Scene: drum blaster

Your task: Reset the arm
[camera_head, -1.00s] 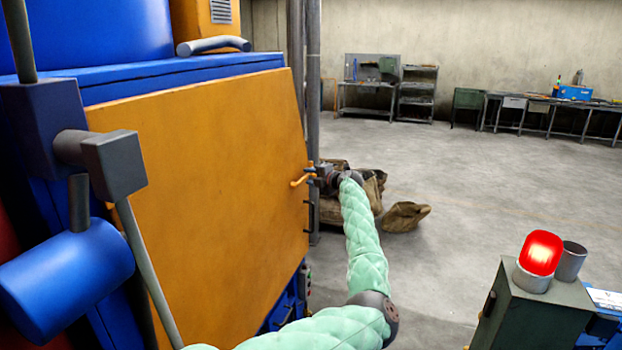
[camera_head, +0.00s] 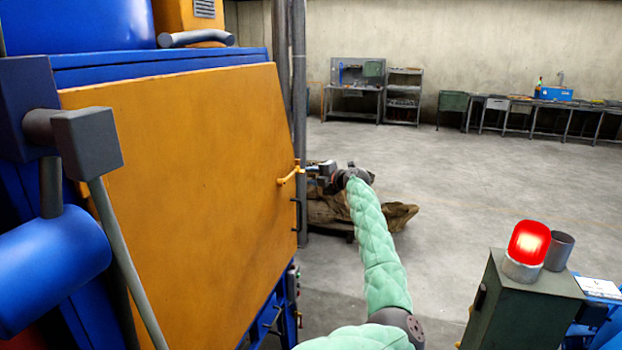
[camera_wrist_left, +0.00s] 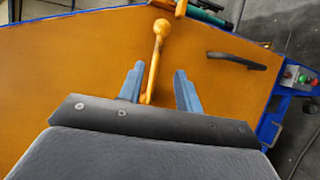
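The blaster's large orange door (camera_head: 190,190) stands shut on the left in the head view, with a small orange latch handle (camera_head: 288,176) at its right edge. My left arm, in a pale green quilted sleeve, reaches forward to it. My left gripper (camera_head: 314,172) is just right of the handle, with a small gap between them. In the left wrist view, the gripper's two blue fingers (camera_wrist_left: 160,86) are spread apart. The orange handle (camera_wrist_left: 158,45) shows ahead of them, its lower shaft beside the left finger; nothing is gripped. My right gripper is not in view.
A grey-green box with a lit red beacon (camera_head: 527,243) stands at lower right. A blue cylinder (camera_head: 50,272) and grey bars are close at left. Open floor lies beyond, with workbenches along the wall.

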